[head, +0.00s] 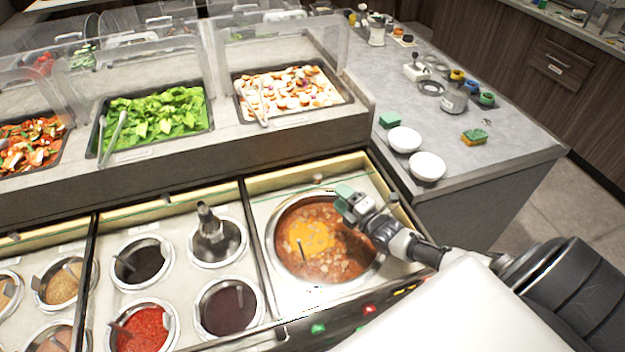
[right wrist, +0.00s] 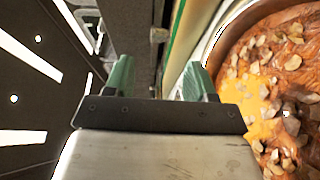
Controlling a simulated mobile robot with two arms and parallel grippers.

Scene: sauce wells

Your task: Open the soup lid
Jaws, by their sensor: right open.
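The soup well (head: 327,240) is a round metal-rimmed pot of red-brown soup with an orange patch, at the right end of the sunken counter. A thin teal edge runs along its back, like the edge of a clear pane; I cannot tell clearly how a lid lies. A small pale knob (head: 318,180) sits by that edge. My right gripper (head: 346,200), with green fingertips, is over the well's back right rim, open and empty. In the right wrist view its fingers (right wrist: 158,80) stand apart, with the soup (right wrist: 285,90) to their right. My left gripper is not in view.
Sauce wells (head: 229,307) lie left of the soup. Behind are salad trays (head: 157,118) under clear guards. White bowls (head: 427,167), a sponge (head: 474,136) and jars stand on the right counter. A green button (head: 318,329) and a red one (head: 369,310) are on the front edge.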

